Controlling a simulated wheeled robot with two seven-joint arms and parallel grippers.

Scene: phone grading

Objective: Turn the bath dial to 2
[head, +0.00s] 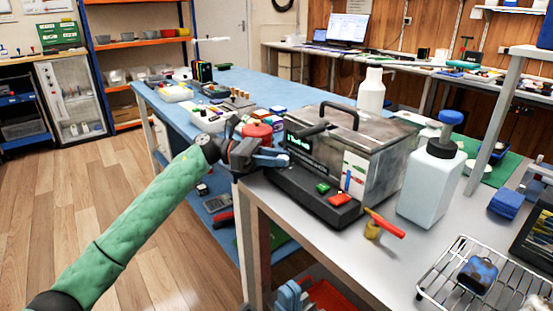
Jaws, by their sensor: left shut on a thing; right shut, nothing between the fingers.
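The bath (385,151) is a grey metal box with a lid and a black handle, on the steel bench. My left gripper (275,158) is at the left end of the bath's front, beside the display. It is shut on the bath dial, which the fingers hide. I cannot read the dial's setting. A label with coloured marks (354,172) is on the bath's front. My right gripper cannot be made out in the view.
A white bottle with a blue cap (427,185) stands right of the bath. A red-handled tool (385,223) rests in a small yellow holder in front. A wire rack (455,279) is at the lower right. A blue table (247,84) with trays lies behind.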

